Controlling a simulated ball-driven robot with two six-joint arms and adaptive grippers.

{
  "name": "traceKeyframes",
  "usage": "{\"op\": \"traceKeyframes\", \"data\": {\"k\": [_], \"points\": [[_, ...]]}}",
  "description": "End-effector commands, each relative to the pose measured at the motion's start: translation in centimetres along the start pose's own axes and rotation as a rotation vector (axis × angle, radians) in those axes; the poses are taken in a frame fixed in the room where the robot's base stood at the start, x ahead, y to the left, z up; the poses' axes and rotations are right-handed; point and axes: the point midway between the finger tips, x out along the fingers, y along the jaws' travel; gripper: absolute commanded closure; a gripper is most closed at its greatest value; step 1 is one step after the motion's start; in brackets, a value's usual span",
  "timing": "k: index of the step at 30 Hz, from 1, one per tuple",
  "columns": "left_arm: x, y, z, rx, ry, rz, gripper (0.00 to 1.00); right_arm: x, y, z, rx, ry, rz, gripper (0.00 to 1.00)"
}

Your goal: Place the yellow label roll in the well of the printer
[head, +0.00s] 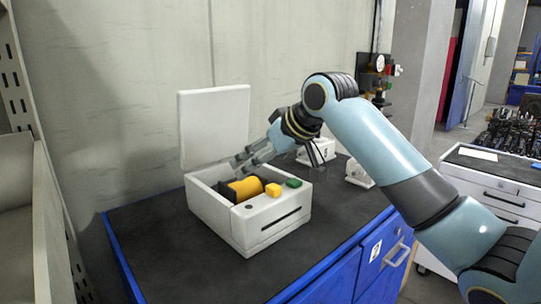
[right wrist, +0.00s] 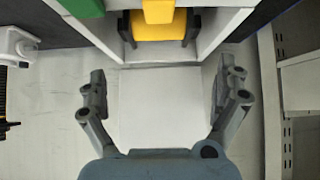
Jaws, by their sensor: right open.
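The white printer (head: 262,235) stands on the dark top of a blue cabinet, its lid (head: 214,125) raised upright at the back. The yellow label roll (head: 245,188) lies in the printer's well, with dark pieces at its ends. It also shows in the right wrist view (right wrist: 158,30), inside the well between white walls. My right gripper (head: 240,163) is over the back of the well, close to the roll but apart from it. In the right wrist view its fingers (right wrist: 163,92) are spread wide with nothing between them except the lid behind. My left gripper is out of view.
A yellow block (head: 273,190) and a green block (head: 294,183) sit on the printer's front top. White devices (head: 316,152) stand behind it on the bench (head: 150,225). The bench is clear left of the printer. A shelf (head: 45,200) stands at far left.

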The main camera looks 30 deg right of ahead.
Motion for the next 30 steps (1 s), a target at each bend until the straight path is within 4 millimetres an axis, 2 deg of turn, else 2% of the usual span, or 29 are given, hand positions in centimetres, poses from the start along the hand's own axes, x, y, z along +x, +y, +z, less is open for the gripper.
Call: {"op": "traceKeyframes", "data": {"k": [3, 8, 25, 28, 30], "points": [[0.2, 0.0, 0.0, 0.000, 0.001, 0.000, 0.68, -2.0, 0.1, 0.1, -0.003, 0.000, 0.002, 0.00], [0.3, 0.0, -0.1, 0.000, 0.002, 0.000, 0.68, -3.5, 0.0, 0.1, -0.002, -0.001, 0.000, 0.00], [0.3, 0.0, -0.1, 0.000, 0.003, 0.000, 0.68, -3.7, -0.1, 0.1, 0.000, -0.002, -0.001, 0.00], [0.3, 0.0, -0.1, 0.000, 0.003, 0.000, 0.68, -3.4, -0.6, 1.4, -0.002, -0.019, 0.000, 0.00], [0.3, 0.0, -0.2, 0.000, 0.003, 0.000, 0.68, -3.1, -1.4, 3.8, -0.005, -0.049, 0.002, 0.00]]}}
